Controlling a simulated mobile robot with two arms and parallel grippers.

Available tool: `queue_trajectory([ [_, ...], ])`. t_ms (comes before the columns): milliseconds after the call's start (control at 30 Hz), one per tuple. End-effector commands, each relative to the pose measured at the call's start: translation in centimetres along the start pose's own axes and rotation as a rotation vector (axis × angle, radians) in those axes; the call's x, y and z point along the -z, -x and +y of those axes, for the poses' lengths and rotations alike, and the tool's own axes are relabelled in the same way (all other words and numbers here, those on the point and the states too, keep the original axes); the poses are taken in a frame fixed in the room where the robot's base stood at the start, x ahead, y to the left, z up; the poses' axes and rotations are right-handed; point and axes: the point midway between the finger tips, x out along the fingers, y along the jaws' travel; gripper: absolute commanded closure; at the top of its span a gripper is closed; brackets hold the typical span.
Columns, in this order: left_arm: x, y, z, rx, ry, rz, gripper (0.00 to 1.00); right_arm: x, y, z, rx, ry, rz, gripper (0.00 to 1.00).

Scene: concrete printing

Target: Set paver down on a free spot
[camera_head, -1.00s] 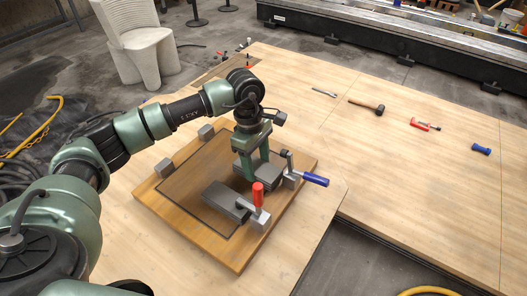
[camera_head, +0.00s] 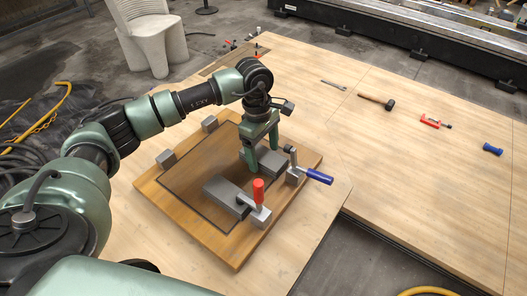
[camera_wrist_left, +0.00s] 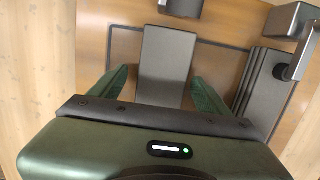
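A grey paver (camera_wrist_left: 168,60) lies between the two green fingers of my left gripper (camera_head: 262,160). My right gripper is not in view.
Grey stop blocks (camera_head: 166,159) stand along the board's left and back edges. The board's middle and left area is bare. A hammer (camera_head: 376,101), a red clamp (camera_head: 434,122) and a blue tool (camera_head: 492,148) lie on the table at the right.

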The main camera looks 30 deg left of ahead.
Motion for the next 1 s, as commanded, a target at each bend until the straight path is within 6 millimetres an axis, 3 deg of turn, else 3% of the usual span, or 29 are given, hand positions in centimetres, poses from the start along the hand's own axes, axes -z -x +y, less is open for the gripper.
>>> queue_trajectory([
  [367, 0.0, 0.9, 0.1, -0.003, 0.0, 0.0, 0.23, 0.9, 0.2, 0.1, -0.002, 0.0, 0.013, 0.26],
  [800, 0.0, 9.8, 0.1, -0.006, 0.0, 0.0, 0.23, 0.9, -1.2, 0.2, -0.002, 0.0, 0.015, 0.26],
  [1000, -0.1, 11.9, 0.1, -0.002, 0.0, 0.0, 0.23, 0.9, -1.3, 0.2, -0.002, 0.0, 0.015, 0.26],
])
